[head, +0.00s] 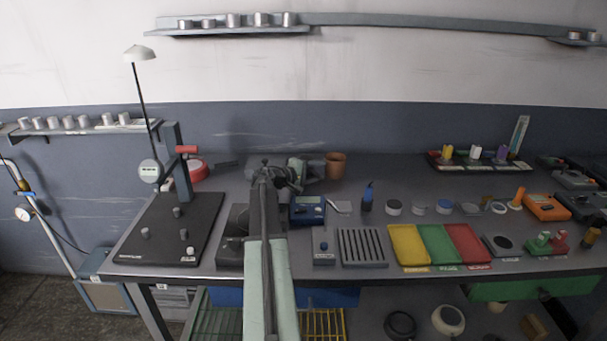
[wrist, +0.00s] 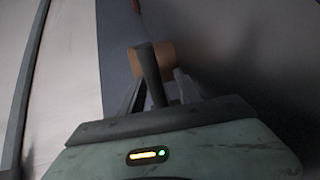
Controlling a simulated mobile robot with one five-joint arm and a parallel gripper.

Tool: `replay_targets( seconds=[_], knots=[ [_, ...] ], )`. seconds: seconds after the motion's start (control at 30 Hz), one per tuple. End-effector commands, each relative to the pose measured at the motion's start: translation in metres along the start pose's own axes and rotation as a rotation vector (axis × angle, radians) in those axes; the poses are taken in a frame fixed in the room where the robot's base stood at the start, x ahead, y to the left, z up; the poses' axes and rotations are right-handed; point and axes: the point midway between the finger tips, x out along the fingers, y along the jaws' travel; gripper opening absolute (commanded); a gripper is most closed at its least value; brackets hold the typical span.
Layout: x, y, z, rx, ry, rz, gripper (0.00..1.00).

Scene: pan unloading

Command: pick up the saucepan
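The saucepan (head: 336,166) is a copper-brown pot that looks upright near the back of the bench. In the wrist view its brown body (wrist: 165,54) lies just beyond my fingertips, and its dark handle (wrist: 150,78) points back toward my gripper. My gripper (head: 298,172) is left of the pot in the head view, reaching toward it. In the wrist view my gripper (wrist: 157,82) has its fingers apart, one on each side of the handle. A gap shows between the handle and the right finger. My gripper hides the handle in the head view.
A red round object (head: 195,170) and a stand with a dark base (head: 170,228) are on the left. A blue device (head: 307,209), a ribbed grey block (head: 361,247) and coloured trays (head: 438,243) lie nearer the front. Some bare bench shows right of the saucepan.

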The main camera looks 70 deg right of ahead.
Motion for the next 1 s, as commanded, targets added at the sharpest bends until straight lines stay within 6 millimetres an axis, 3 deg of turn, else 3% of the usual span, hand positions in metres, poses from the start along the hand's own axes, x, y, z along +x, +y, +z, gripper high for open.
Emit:
replay_targets(
  seconds=[0.2,0.33,1.0],
  knots=[
    [0.0014,0.0002,-0.0001,-0.001,0.001,0.000,0.37],
    [0.0011,0.0002,-0.0003,-0.001,0.001,0.000,0.01],
    [-0.0001,-0.0001,-0.0013,-0.001,0.003,0.000,0.00]
  ],
)
